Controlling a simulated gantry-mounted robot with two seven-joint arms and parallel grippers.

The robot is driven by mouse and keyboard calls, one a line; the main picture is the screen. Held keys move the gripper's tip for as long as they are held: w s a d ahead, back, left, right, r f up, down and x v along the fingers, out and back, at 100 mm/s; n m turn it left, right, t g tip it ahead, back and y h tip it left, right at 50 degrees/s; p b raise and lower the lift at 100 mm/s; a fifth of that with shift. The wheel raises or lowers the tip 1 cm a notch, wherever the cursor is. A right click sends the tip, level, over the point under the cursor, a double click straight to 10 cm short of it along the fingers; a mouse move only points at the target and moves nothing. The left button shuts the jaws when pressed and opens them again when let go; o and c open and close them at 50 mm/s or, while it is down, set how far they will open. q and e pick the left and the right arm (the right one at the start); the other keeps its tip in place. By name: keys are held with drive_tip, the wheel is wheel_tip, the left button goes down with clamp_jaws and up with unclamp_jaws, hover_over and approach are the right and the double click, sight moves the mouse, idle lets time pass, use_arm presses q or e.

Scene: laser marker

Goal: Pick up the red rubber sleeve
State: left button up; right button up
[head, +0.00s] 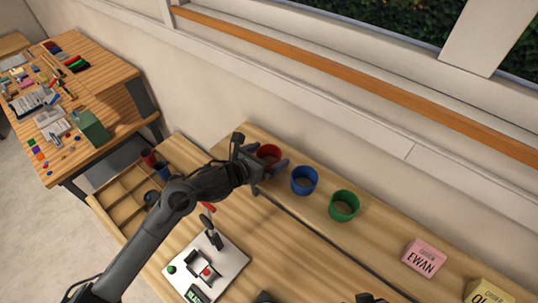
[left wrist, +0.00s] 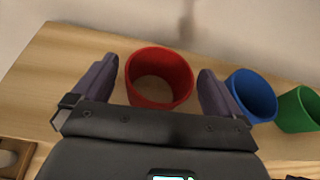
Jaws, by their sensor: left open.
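The red rubber sleeve (head: 269,151) is a round, open-topped ring standing upright on the wooden shelf along the wall, leftmost in a row of three. In the left wrist view the red sleeve (left wrist: 160,102) sits between my left gripper's fingers, with a visible gap on each side. My left gripper (head: 262,152) is open and empty at the sleeve, and its fingers also show in the left wrist view (left wrist: 158,72). The gripper body hides part of the sleeve in the head view. A dark part at the head view's bottom edge may be my right gripper (head: 370,298); its jaws cannot be made out.
A blue sleeve (head: 304,180) and a green sleeve (head: 344,205) stand to the right. A white board (head: 228,265) with a device lies below. A compartmented wooden tray (head: 112,203) is at left.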

use_arm(q)
drive_tip(key=shift+w+d+f, duration=0.2)
drive_tip(key=shift+w, duration=0.1)
drive_tip(key=c, duration=1)
drive_tip(key=shift+r, duration=0.1)
